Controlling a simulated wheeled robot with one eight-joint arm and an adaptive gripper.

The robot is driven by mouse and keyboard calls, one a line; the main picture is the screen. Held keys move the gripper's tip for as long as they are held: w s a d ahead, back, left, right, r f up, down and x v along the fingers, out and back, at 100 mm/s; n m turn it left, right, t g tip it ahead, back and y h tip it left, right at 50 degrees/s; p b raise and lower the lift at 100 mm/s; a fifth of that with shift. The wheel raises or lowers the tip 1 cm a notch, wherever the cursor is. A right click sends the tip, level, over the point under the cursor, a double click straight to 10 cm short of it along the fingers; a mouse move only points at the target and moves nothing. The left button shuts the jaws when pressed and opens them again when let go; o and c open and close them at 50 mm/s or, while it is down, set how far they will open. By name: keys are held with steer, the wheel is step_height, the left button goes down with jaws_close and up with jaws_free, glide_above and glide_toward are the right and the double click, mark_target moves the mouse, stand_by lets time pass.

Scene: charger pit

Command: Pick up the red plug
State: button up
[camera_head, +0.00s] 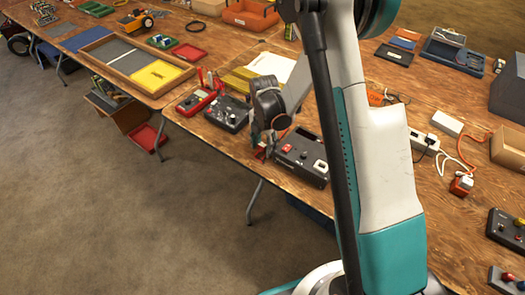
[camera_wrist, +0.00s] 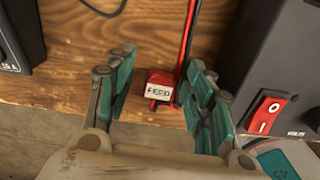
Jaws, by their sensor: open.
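The red plug (camera_wrist: 160,86) lies near the edge of the wooden table (camera_wrist: 85,55), with a white label that seems to read FEED. A red cable (camera_wrist: 188,40) runs beside it toward the top of the wrist view. My gripper (camera_wrist: 157,76) is open, one teal-padded finger on each side of the plug, the right finger closer to it. I cannot tell whether the fingers are level with the plug or above it. In the head view my gripper (camera_head: 263,146) is at the table's front edge, and the plug is mostly hidden there.
A black box with a red rocker switch (camera_wrist: 268,113) stands close on the right. Another dark box (camera_wrist: 22,35) is at the left. A red meter (camera_head: 196,101) and a power strip (camera_head: 424,144) are farther off. An orange-red block (camera_head: 461,185) lies on the right.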

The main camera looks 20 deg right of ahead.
steer(key=shift+r, duration=0.1)
jaws_close()
